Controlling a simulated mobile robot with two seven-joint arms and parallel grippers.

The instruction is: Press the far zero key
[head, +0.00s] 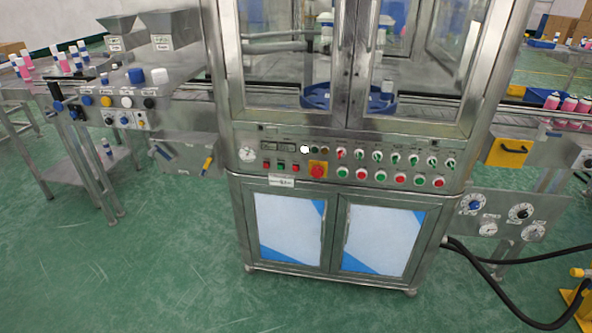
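The crimping machine's front control panel (215,148) runs across the middle of the head view. At its left part sit two small dark displays, the left one (270,148) and the right one (287,148), with small buttons around them. A white round button (304,149) is just right of the displays. Any zero key is too small to tell apart here. Neither of my grippers shows in this view.
A red emergency button (317,170) on a yellow plate and rows of knobs and coloured buttons (380,178) fill the panel. A round gauge (247,154) is at its left end. Black hoses (490,290) lie at right. The green floor (150,270) in front is clear.

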